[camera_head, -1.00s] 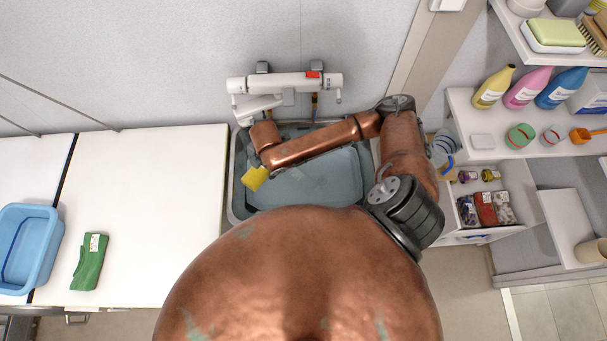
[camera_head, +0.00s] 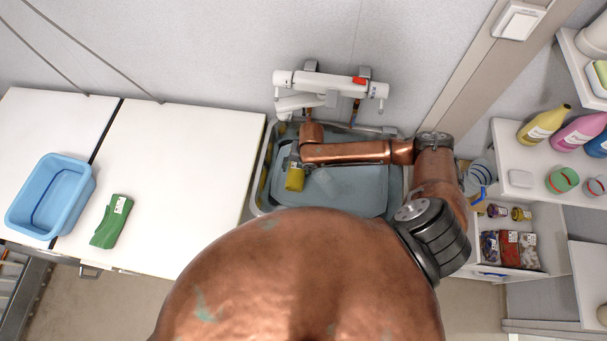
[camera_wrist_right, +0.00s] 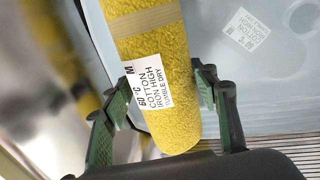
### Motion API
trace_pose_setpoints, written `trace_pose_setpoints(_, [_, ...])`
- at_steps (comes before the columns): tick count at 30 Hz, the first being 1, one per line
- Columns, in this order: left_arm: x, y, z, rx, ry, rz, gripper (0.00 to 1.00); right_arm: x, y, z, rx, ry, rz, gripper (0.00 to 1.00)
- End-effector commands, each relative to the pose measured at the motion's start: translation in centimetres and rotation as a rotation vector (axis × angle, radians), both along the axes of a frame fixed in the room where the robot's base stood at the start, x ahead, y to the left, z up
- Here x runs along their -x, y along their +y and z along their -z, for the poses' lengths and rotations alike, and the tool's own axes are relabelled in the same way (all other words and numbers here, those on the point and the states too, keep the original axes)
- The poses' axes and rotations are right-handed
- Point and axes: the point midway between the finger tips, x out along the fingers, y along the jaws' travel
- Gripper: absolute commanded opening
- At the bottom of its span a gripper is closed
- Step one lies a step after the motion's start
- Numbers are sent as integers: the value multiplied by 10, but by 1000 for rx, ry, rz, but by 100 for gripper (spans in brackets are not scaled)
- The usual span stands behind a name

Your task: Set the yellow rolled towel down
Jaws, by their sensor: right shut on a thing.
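The yellow rolled towel (camera_head: 294,180) is in my right gripper (camera_head: 295,160), over the left part of the sink basin in the head view. In the right wrist view the yellow towel (camera_wrist_right: 165,95) lies between the two green fingers of the right gripper (camera_wrist_right: 165,90), with a white care label facing the camera. A grey-blue folded cloth (camera_head: 355,190) with a white label lies in the basin below and to the right. I cannot tell whether the towel touches anything beneath it. My left gripper is not in view.
The basin (camera_head: 257,185) has a tap (camera_head: 325,82) above it. Shelves with bottles (camera_head: 545,125) and an open drawer (camera_head: 510,245) stand right.

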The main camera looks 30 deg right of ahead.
Motion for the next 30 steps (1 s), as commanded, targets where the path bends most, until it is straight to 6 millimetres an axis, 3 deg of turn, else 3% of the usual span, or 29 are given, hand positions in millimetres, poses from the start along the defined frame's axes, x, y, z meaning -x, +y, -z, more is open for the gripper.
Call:
trace_pose_setpoints(13, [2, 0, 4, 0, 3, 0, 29, 0, 1, 48, 0, 0, 1, 26])
trace_pose_setpoints(24, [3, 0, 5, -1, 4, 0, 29, 0, 0, 52, 0, -1, 0, 26])
trace_pose_setpoints(25, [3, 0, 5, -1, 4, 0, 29, 0, 0, 53, 1, -1, 0, 55])
trace_pose_setpoints(30, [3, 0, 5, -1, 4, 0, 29, 0, 0, 52, 1, -1, 0, 66])
